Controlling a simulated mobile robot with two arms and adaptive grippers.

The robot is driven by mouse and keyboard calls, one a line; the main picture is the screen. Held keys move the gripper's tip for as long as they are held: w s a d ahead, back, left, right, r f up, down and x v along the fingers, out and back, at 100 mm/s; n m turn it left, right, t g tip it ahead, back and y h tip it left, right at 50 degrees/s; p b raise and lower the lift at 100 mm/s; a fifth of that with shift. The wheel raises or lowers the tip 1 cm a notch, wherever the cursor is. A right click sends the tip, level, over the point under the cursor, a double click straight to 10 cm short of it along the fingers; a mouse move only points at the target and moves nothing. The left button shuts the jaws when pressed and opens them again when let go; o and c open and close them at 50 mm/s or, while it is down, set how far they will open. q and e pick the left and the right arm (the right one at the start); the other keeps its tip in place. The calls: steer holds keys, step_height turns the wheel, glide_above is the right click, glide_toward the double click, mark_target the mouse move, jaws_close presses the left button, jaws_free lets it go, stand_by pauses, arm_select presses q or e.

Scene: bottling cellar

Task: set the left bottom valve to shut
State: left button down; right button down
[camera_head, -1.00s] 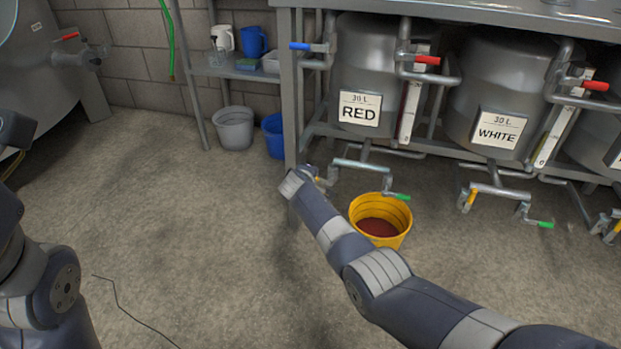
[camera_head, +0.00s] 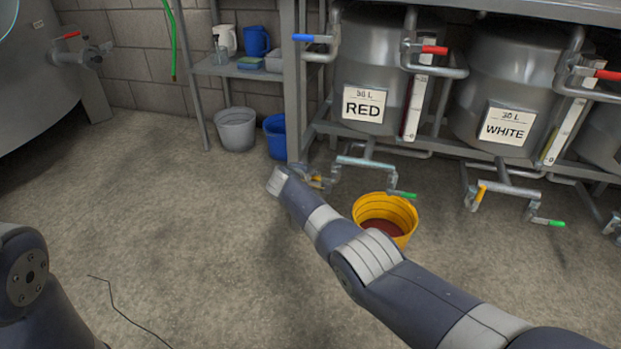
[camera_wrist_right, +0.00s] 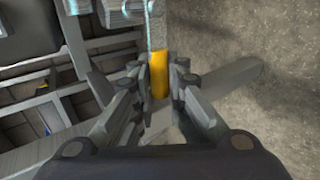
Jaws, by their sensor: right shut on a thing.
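The left bottom valve has a yellow handle (camera_head: 316,179) at the left end of the grey pipe (camera_head: 365,163) below the RED tank (camera_head: 378,75). My right wrist hides part of this valve in the head view. In the right wrist view, the yellow handle (camera_wrist_right: 159,76) stands between the two fingers of my right gripper (camera_wrist_right: 160,88), which is shut on it. How far the handle is turned cannot be told. My left arm shows at the lower left of the head view, but its gripper is outside the picture.
A green-handled valve (camera_head: 403,195) sits at the pipe's right end, above a yellow bucket (camera_head: 385,204) with dark red liquid. A rack leg (camera_head: 292,100) stands close behind my right wrist. Blue (camera_head: 276,138) and grey (camera_head: 236,130) buckets stand farther back.

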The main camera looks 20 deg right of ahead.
steer(key=c, duration=1.6)
jaws_free()
steer(key=shift+a+f, duration=0.1)
steer(key=shift+v, duration=6)
